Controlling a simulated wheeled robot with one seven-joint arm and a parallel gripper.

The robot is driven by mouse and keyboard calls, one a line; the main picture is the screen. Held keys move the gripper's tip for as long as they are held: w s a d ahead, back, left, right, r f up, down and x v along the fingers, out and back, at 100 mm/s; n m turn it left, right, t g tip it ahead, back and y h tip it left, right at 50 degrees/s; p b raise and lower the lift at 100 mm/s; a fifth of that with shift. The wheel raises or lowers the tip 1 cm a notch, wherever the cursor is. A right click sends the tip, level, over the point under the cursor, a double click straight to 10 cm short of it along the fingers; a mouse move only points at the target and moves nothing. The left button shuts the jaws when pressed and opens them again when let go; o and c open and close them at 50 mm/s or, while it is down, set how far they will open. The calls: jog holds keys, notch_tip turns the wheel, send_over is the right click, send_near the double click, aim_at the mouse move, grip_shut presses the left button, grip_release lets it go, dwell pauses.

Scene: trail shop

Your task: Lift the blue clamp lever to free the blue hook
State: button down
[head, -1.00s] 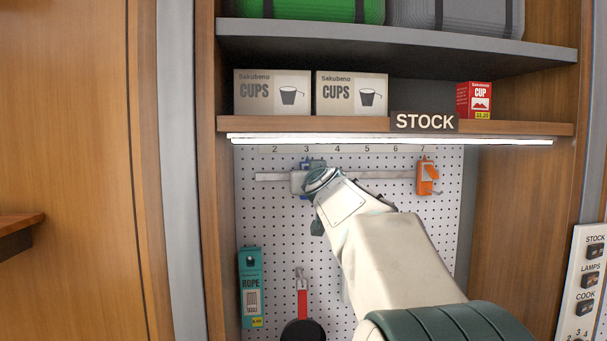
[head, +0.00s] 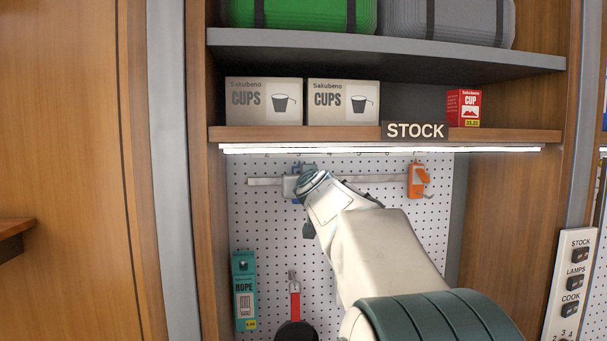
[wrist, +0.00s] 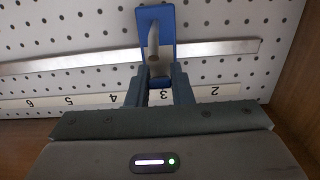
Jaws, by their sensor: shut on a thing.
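The blue hook (wrist: 167,22) sits on the metal rail on the pegboard, near the number 3. In the wrist view, which is upside down, its blue frame stands across the rail with a grey part inside it. In the head view only a bit of blue (head: 299,169) shows behind my wrist. My gripper (wrist: 158,76) is at the hook, its two fingers close together on the blue clamp lever. The lever itself is mostly hidden between the fingers, and I cannot tell how far it is raised.
An orange hook (head: 417,180) is on the right end of the rail (head: 262,182). A rope pack (head: 245,290) and a red-handled pan (head: 295,300) hang below. The STOCK shelf (head: 300,133) with cup boxes (head: 263,101) juts out just above. Wooden side walls flank the pegboard.

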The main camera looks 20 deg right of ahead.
jog(key=r+p, duration=0.1)
jog(key=p, duration=0.2)
jog(key=shift+g, duration=0.4)
jog(key=shift+s+f+p, duration=0.1)
jog(key=shift+f+p, duration=0.15)
jog(key=shift+p, duration=0.45)
jog(key=c, duration=1.3)
grip_release()
jog(key=shift+f, duration=0.1)
jog(key=v, duration=0.4)
jog(key=b+v, duration=0.1)
jog(key=v, duration=0.4)
jog(key=b+v, duration=0.1)
jog(key=v, duration=0.4)
jog(key=shift+d+r, duration=0.1)
jog(key=shift+r, duration=0.2)
